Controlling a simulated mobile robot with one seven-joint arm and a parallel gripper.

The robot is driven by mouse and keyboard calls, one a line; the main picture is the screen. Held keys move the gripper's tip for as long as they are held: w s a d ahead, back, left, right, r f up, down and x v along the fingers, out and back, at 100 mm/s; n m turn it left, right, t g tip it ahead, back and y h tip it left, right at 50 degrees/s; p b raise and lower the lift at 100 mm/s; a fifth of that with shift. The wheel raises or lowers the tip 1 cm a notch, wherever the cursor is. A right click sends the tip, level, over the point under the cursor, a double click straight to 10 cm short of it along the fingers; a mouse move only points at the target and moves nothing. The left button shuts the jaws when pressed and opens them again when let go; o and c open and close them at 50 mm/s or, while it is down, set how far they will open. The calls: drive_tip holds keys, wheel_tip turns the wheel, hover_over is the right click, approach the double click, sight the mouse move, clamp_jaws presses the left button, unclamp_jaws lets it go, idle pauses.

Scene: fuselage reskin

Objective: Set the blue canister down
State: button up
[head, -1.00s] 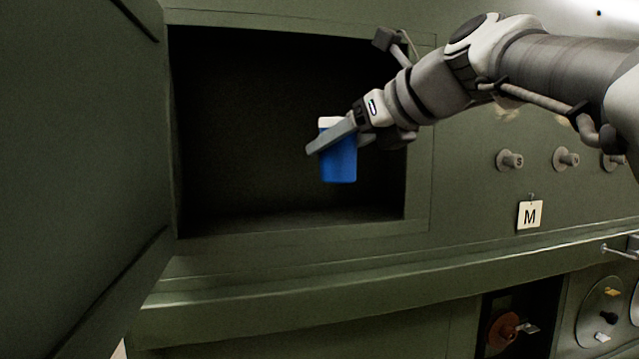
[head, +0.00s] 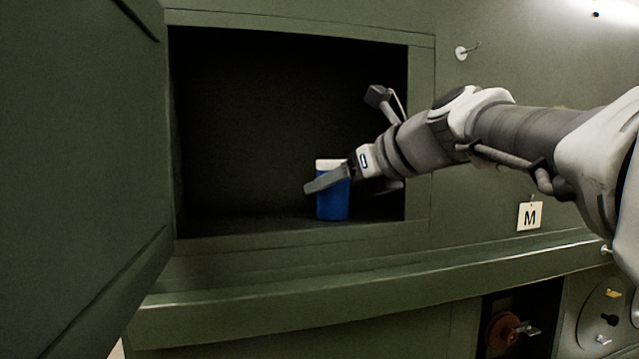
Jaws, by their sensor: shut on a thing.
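The blue canister (head: 333,204) with a white top is upright inside the dark recess of the green wall, low and right of its middle. Its bottom is at the level of the recess floor (head: 270,226); I cannot tell for sure whether it touches. My gripper (head: 328,180) comes in from the right and is shut on the canister just below its white top.
An open green door (head: 85,150) stands at the left of the recess. A ledge (head: 300,304) runs below. A tag marked M (head: 529,215) hangs at the right, and a hook (head: 463,53) sits above. The recess left of the canister looks empty.

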drive_tip(key=o, duration=1.5)
drive_tip(key=shift+s+d+r, duration=0.15)
drive_tip(key=shift+r, duration=0.05)
drive_tip(key=v, duration=1.2)
drive_tip(key=s+d+f+n+g+h, duration=0.1)
drive_tip(key=s+f+n+h, duration=0.2)
drive_tip(key=f+n, duration=0.6)
drive_tip(key=s+d+f+n+g+h, duration=0.1)
drive_tip(key=s+f+n+g+h, duration=0.1)
drive_tip(key=s+f+n, duration=0.6)
drive_tip(key=s+d+f+n+g+h, duration=0.2)
drive_tip(key=s+f+n, duration=0.3)
drive_tip(key=f+n, duration=0.6)
wheel_tip(320, 180, down, 7)
drive_tip(key=shift+s+f+h+b, duration=0.1)
drive_tip(key=shift+s+h+b, duration=0.3)
drive_tip(key=shift+h, duration=0.4)
drive_tip(key=shift+w, duration=0.1)
